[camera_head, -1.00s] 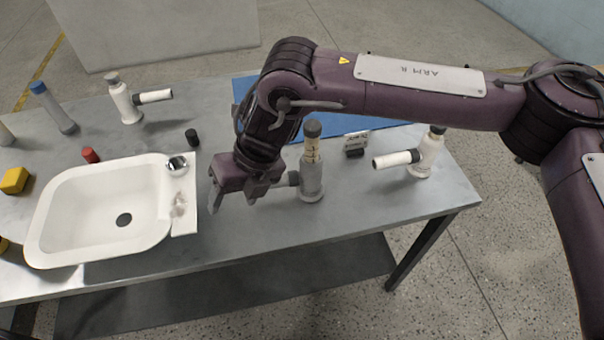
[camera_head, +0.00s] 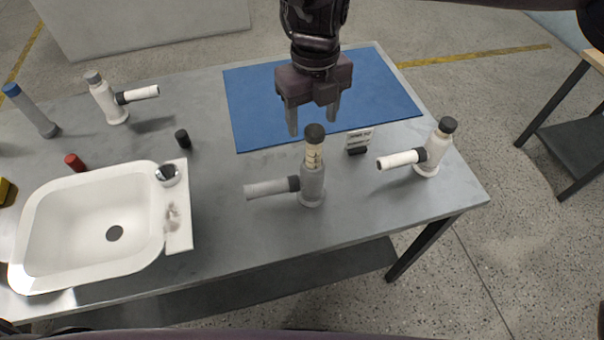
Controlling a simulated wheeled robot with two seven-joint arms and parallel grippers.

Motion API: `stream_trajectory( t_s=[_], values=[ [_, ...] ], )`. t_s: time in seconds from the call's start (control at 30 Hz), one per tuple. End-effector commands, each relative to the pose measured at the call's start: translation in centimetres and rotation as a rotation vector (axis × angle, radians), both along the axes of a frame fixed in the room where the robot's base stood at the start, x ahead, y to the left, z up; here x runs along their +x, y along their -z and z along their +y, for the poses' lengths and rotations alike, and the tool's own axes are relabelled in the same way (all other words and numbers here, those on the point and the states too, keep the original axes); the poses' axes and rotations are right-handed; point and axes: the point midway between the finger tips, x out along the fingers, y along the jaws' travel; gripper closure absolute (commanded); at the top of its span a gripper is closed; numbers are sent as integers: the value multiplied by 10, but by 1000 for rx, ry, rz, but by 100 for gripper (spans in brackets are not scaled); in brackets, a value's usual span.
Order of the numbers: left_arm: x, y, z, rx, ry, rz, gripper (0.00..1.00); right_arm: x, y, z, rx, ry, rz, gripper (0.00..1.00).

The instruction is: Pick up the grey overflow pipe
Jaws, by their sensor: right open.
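The grey overflow pipe (camera_head: 312,184) stands upright on the table. It has a black cap, a cream marked section below the cap, and a grey side branch (camera_head: 268,188) pointing left. My right gripper (camera_head: 313,118) is open and empty. Its two fingers point down above and behind the pipe's cap, over the near part of the blue mat (camera_head: 250,98) in the picture. I see no contact between the fingers and the pipe. My left gripper is not in view.
A white pipe (camera_head: 433,155) stands to the right, its branch pointing left. A small labelled stand (camera_head: 359,138) sits between. A white basin (camera_head: 42,215), black cap (camera_head: 182,139), red cap (camera_head: 75,162), another white pipe (camera_head: 108,100) and a blue-capped grey tube (camera_head: 33,112) are left.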

Motion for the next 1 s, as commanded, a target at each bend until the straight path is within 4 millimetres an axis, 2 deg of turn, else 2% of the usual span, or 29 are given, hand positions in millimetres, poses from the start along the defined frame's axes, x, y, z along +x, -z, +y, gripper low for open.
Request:
stream_trajectory(
  t_s=[0.13,0.37,0.53,0.67,0.87,1.0],
  values=[
    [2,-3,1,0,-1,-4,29,-1,15,0,-1,-1,3,41],
    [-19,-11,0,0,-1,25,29,-6,42,-1,-2,-2,3,41],
    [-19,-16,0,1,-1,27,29,-8,67,-1,-2,-1,3,41],
    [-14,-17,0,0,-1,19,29,-7,75,-1,0,-1,0,41],
    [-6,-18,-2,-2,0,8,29,-7,76,-1,1,-1,-1,41],
    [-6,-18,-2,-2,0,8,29,-7,76,-1,0,-1,0,59]
  ],
)
